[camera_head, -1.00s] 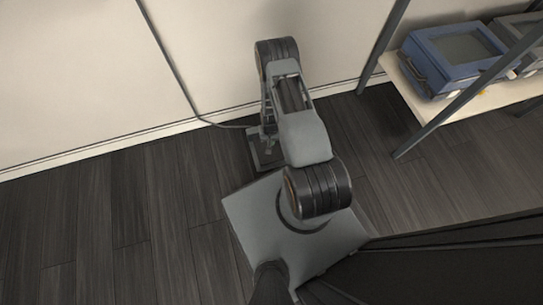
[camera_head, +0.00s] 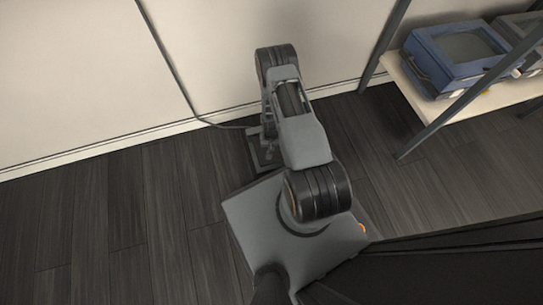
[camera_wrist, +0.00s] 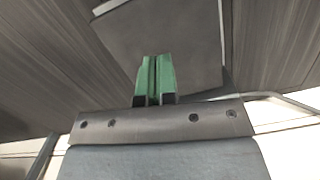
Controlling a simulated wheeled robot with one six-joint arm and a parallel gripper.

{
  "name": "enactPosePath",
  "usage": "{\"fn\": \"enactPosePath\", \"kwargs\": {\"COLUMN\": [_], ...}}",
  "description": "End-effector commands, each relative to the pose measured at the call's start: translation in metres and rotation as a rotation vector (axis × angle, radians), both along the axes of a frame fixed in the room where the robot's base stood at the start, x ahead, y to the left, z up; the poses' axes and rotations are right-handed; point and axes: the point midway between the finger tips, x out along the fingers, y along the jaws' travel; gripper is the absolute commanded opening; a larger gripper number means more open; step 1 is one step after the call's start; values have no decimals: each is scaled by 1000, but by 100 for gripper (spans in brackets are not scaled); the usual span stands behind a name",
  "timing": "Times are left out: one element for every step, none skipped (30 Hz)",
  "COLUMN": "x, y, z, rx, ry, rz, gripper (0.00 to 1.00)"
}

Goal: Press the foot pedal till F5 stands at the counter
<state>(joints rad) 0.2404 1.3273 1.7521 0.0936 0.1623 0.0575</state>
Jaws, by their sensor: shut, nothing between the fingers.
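The dark foot pedal (camera_head: 265,156) lies on the floor close to the wall, partly hidden by my arm. My gripper points down over it in the head view, mostly hidden behind the arm links. The wrist view shows its green fingers (camera_wrist: 155,78) closed together with nothing between them. F5 and the counter are not in view.
A cable (camera_head: 171,65) runs down the pale wall (camera_head: 75,70) and along to the pedal. A shelf rack (camera_head: 430,120) with a blue box (camera_head: 452,62) stands at the right. The wooden floor (camera_head: 110,215) at the left is clear.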

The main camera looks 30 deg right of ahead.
Motion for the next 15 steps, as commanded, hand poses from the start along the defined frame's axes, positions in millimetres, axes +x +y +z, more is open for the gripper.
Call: {"fn": "enactPosePath", "kwargs": {"x": [-1,-1,-1,-2,-2,-2,-2,-2,-3,-3,-3,-3,-3,-3,-3], "y": [0,0,1,1,1,1,1,1,1,1,1,1,1,1,1], "z": [-11,-14,-19,-22,-25,-28,-31,-32,-34,-35,-36,-36,-36,-36,-36], "rx": [0,0,0,0,0,0,0,0,0,0,0,0,0,-1,0], "ry": [0,0,0,0,0,-1,-1,-1,-1,-1,-1,-1,-1,-2,-1], "rz": [0,0,0,0,0,0,0,0,0,-1,-1,-1,-1,-1,-1], "gripper": [0,0,0,0,0,0,0,0,0,0,0,0,0,0,0]}}
